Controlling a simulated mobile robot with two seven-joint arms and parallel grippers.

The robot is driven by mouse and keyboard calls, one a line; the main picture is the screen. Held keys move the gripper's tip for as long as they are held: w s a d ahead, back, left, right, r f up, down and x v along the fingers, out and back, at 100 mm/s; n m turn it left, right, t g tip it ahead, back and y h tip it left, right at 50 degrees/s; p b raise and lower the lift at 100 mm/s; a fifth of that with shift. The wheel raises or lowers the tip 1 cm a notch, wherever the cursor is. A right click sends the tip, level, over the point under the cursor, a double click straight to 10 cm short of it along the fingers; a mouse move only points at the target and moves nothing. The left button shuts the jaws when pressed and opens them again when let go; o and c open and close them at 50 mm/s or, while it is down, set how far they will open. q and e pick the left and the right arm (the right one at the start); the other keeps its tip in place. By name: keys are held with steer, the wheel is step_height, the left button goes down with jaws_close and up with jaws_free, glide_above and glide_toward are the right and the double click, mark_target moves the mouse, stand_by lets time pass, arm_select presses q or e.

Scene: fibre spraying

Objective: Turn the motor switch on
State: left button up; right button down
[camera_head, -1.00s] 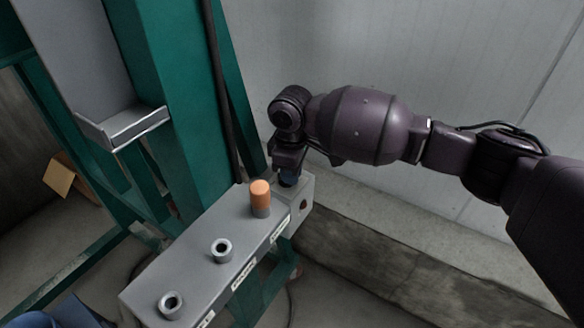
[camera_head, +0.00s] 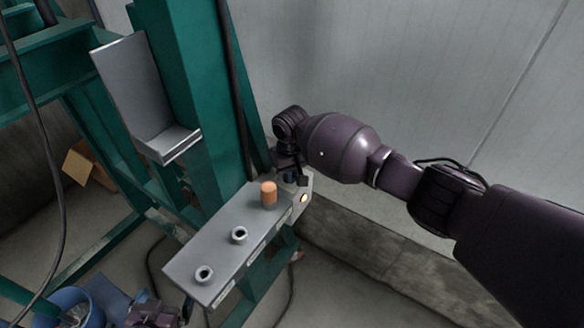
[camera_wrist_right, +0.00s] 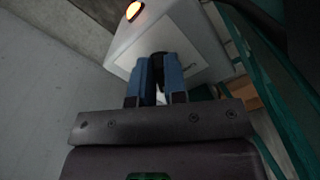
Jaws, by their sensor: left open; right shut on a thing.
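My right gripper (camera_head: 290,178) is at the box's far end. In the right wrist view, its blue fingers (camera_wrist_right: 160,75) are closed around a small part, taken to be the motor switch, on the pale plate. The fingers hide most of the switch. A lamp (camera_head: 304,198) on the box's end face glows, and it also shows in the right wrist view (camera_wrist_right: 133,10). My left gripper (camera_head: 150,313), open, is partly seen at the bottom edge; its fingertips are unclear.
Green steel posts (camera_head: 190,80) and a grey bracket (camera_head: 165,144) stand left of the box. A concrete ledge (camera_head: 370,235) and a pale wall are behind and to the right. A blue bucket (camera_head: 68,298) is at the lower left. Dark cables hang nearby.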

steer(key=shift+s+f+m+p, duration=0.1)
steer(key=shift+m+p, duration=0.2)
steer(key=shift+m, duration=0.1)
steer(key=c, duration=1.2)
jaws_free()
steer(key=shift+o, duration=0.2)
step_height(320, 180, up, 11)
steer(key=shift+p, duration=0.45)
